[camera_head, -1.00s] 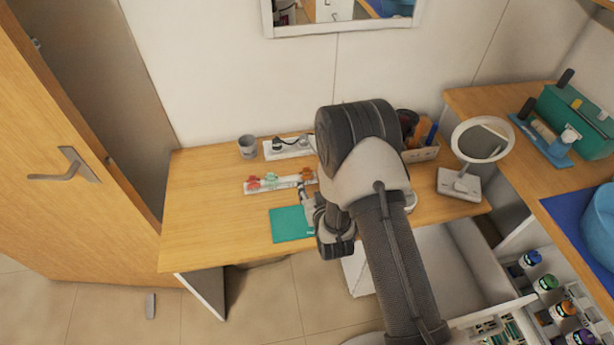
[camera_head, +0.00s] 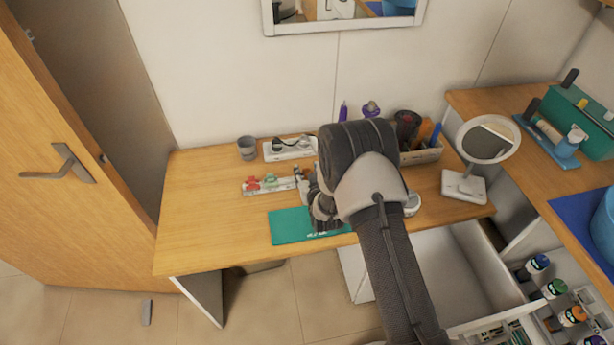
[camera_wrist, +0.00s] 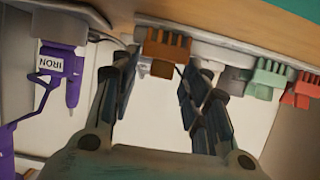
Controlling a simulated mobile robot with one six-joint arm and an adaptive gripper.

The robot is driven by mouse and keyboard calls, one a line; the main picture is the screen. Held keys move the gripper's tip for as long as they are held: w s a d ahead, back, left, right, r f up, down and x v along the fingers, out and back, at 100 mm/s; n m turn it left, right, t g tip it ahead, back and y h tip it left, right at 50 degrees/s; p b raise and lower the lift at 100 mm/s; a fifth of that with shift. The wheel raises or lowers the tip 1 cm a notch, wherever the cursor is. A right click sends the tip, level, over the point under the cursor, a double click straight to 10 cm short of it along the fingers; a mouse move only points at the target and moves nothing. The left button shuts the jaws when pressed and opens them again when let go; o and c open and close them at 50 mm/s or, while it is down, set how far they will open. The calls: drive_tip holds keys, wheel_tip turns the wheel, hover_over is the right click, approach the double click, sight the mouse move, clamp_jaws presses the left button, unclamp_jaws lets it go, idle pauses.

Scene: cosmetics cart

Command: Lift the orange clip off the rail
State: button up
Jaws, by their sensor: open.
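The orange clip (camera_wrist: 167,47) sits on the white rail (camera_wrist: 225,49) in the wrist view, near the far end of the space between my fingers. My gripper (camera_wrist: 163,72) is open, with one finger on each side of the clip's line. I cannot tell whether either finger touches it. In the camera_head view my gripper (camera_head: 302,178) is over the right part of the rail (camera_head: 257,191), and the orange clip is hidden there. A green clip (camera_head: 270,180) and a red clip (camera_head: 251,184) sit on the rail to the left.
In the wrist view a grey clip (camera_wrist: 233,77) is beside the orange one, with the green clip (camera_wrist: 267,79) beyond. A purple iron (camera_wrist: 64,70) hangs at left. A teal mat (camera_head: 290,226), grey cup (camera_head: 247,147) and power strip (camera_head: 280,153) are on the desk.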

drive_tip(key=shift+c, duration=0.4)
drive_tip(key=c, duration=0.3)
drive_tip(key=shift+c, duration=0.2)
drive_tip(key=shift+r, duration=0.1)
